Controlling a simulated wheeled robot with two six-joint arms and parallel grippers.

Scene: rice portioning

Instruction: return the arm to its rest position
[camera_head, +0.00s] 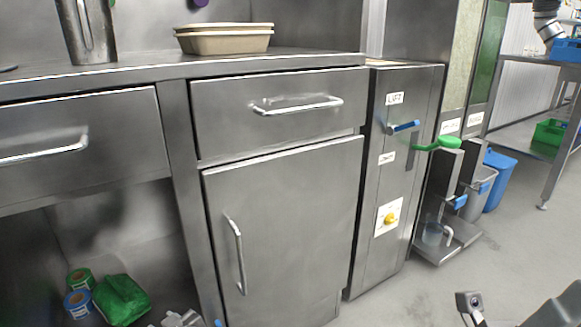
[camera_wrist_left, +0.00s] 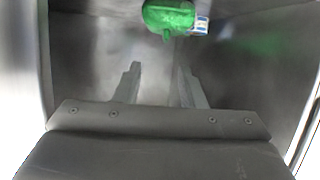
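My left gripper (camera_wrist_left: 158,85) shows in the left wrist view. Its two fingers stand apart with nothing between them. They point toward a green bag (camera_wrist_left: 168,16), which lies beyond the fingertips and apart from them. The same green bag (camera_head: 121,299) lies in the open bay under the counter at the lower left of the head view.
A green-topped can (camera_head: 79,277) and a blue can (camera_head: 78,302) stand beside the bag. The counter (camera_head: 130,70) overhangs the bay, and a closed cupboard door (camera_head: 285,235) bounds it on the right. Stacked beige trays (camera_head: 225,42) sit on top.

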